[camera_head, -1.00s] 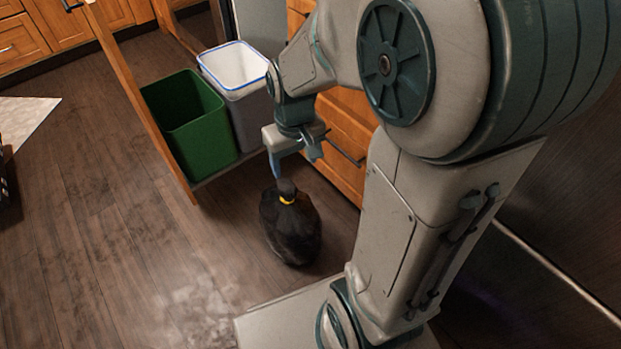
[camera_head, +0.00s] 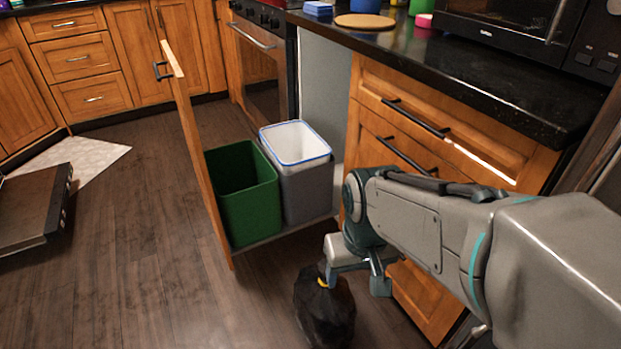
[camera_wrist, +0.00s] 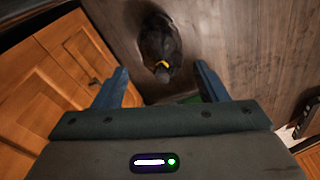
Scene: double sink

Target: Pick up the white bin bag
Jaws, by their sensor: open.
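A white bin liner (camera_head: 292,142) with a blue rim shows in the top of a grey bin (camera_head: 308,190). A black bin bag (camera_head: 325,320) with a yellow tie sits on the floor in front of the bins. My gripper (camera_head: 354,268) is open and empty, pointing down close to the top of the black bag. In the wrist view, my gripper (camera_wrist: 162,70) has its fingers spread, with the black bag (camera_wrist: 159,40) and its yellow tie seen beyond and between the fingertips. The white liner cannot be made out in the wrist view.
A green bin (camera_head: 250,205) stands left of the grey one in the pull-out unit. Its wooden door panel (camera_head: 190,150) stands out to the left. Wooden drawers (camera_head: 420,140) are to the right under a black counter.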

